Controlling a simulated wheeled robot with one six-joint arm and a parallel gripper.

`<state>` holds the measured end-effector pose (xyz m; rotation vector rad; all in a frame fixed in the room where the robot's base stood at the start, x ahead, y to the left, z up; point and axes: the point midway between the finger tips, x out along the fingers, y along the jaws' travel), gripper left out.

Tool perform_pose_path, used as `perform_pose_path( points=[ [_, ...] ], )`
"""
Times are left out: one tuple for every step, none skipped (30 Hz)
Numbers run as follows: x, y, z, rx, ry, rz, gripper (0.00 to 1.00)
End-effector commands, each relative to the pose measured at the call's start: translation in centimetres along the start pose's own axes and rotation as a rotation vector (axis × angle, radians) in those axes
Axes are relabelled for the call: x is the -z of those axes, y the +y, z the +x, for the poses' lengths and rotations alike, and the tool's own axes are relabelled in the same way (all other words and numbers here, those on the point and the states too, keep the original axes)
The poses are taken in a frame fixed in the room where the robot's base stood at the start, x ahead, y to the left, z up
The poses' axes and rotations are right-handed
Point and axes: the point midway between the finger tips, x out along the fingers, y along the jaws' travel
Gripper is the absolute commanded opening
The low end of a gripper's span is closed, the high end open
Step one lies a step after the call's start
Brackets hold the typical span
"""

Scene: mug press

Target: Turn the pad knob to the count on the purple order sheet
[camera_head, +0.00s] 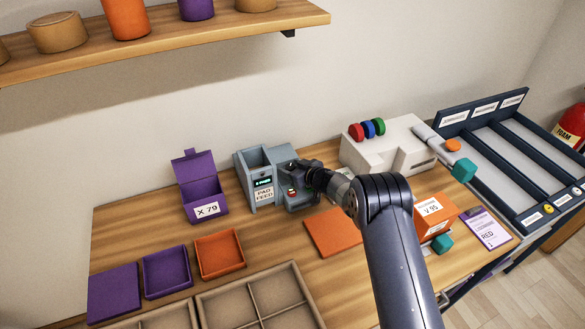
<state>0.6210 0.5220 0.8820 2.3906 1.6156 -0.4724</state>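The grey-blue pad feed (254,163) stands against the wall at the back of the wooden table. Its white label reads PAD FEED, and a small lit green display sits above the label, its text too small to read surely. My gripper (297,180) is at the right part of the pad feed, over a small red and green panel. The pad knob is hidden or cannot be told apart from my gripper there. The fingers are dark and small, so I cannot tell if they grip it. The purple order sheet (485,230) lies at the table's right end, with RED and a 1 readable.
A white press (400,145) with red, blue and green knobs stands right of the pad feed. A purple box (202,190), an orange box (434,214), an orange mat (333,232), small trays and a divided tray (307,300) occupy the table. A wooden shelf (170,38) hangs above.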

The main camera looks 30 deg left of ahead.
Motion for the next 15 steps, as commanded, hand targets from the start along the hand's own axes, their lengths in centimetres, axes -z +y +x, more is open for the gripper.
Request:
perform_pose_path(
  points=[
    [-0.1, 0.0, 0.0, 0.0, -0.001, 0.0, 0.54],
    [-0.1, 0.0, 0.0, 0.0, -0.001, 0.0, 0.54],
    [-0.1, 0.0, 0.0, 0.0, -0.001, 0.0, 0.54],
    [-0.1, 0.0, 0.0, 0.0, -0.001, 0.0, 0.54],
    [-0.1, 0.0, 0.0, 0.0, -0.002, 0.0, 0.54],
    [-0.1, 0.0, 0.0, 0.0, -0.002, 0.0, 0.54],
    [-0.1, 0.0, -0.1, 0.0, -0.002, 0.0, 0.54],
    [-0.1, 0.0, -0.1, 0.0, -0.002, 0.0, 0.54],
    [-0.1, 0.0, -0.2, 0.0, -0.002, 0.0, 0.54],
    [-0.2, 0.0, -0.4, 0.0, -0.002, 0.0, 0.54],
    [-0.2, 0.0, -0.6, 0.0, -0.003, 0.001, 0.54],
    [-0.2, 0.0, -0.9, 0.0, -0.003, 0.001, 0.54],
    [-0.2, 0.0, -1.2, 0.0, -0.003, 0.001, 0.54],
    [-0.2, 0.1, -1.5, -0.001, -0.003, 0.0, 0.54],
    [-0.2, 0.1, -1.9, -0.001, -0.003, 0.002, 0.54]
  ],
)
